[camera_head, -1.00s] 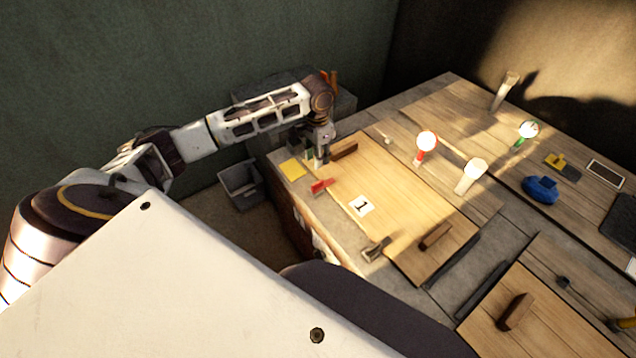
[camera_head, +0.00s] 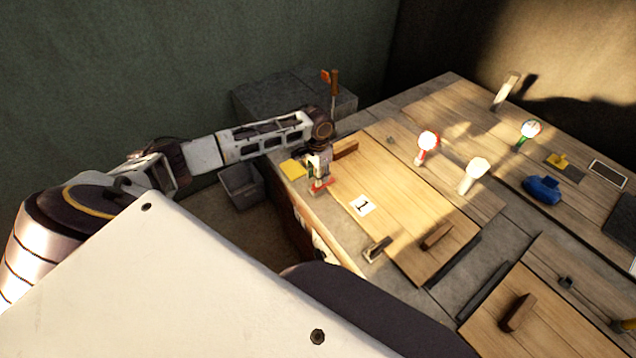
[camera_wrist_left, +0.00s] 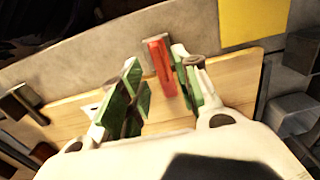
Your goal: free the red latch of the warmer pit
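The red latch (camera_head: 321,187) sits at the left edge of the wooden lid marked 1 (camera_head: 400,205), on the counter's front side. My left gripper (camera_head: 317,182) is right over it, fingers pointing down. In the left wrist view the latch (camera_wrist_left: 160,62) shows as a red bar between the two green-padded fingers (camera_wrist_left: 160,85), nearer the right one. The fingers are spread, with a clear gap on the left side of the latch. Whether the right finger touches it I cannot tell. My right gripper is not in view.
A yellow pad (camera_head: 293,169) lies beside the latch; it also shows in the wrist view (camera_wrist_left: 252,20). A metal latch (camera_head: 377,249) sits farther along the same lid edge. Lid handles (camera_head: 345,148) stand up nearby. A grey bin (camera_head: 241,186) is below the counter.

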